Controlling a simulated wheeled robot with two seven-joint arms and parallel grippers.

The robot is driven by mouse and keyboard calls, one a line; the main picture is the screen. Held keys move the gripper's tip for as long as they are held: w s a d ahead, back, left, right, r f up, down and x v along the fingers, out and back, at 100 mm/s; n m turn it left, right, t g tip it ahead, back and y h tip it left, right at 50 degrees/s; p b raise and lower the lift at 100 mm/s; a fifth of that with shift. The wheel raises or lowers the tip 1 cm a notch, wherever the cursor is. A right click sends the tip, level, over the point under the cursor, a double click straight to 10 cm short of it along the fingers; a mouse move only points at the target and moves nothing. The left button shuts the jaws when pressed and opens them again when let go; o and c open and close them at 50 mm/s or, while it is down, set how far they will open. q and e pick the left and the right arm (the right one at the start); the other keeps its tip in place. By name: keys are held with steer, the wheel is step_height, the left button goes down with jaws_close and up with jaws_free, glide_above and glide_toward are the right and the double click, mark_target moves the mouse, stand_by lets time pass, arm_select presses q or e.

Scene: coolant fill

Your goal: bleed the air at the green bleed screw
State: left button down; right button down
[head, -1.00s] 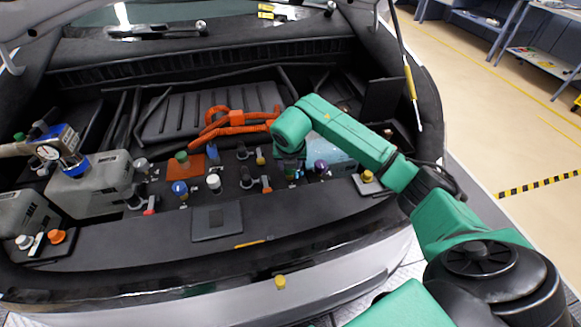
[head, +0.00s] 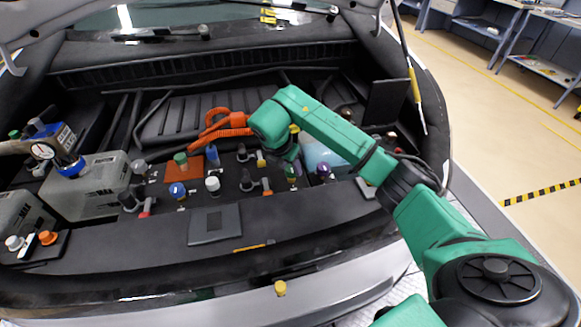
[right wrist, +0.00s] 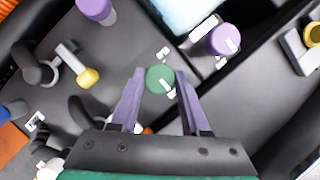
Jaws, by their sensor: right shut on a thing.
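In the head view my right gripper (head: 291,172) reaches down into the engine bay, and the arm and fingers largely hide the screw there. My left gripper is not in view.
Purple caps (right wrist: 223,40) and a yellow-tipped valve (right wrist: 88,77) stand close around the screw. A second green cap (head: 181,158) sits on an orange plate at left. Orange hoses (head: 225,124) lie behind.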

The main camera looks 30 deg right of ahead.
steer(key=shift+r, duration=0.15)
steer(key=shift+c, duration=1.9)
jaws_free()
steer(key=p+v, duration=0.2)
steer(key=v, duration=1.2)
steer(key=shift+r, duration=0.15)
steer(key=shift+s+a, duration=0.1)
steer(key=shift+a, duration=0.05)
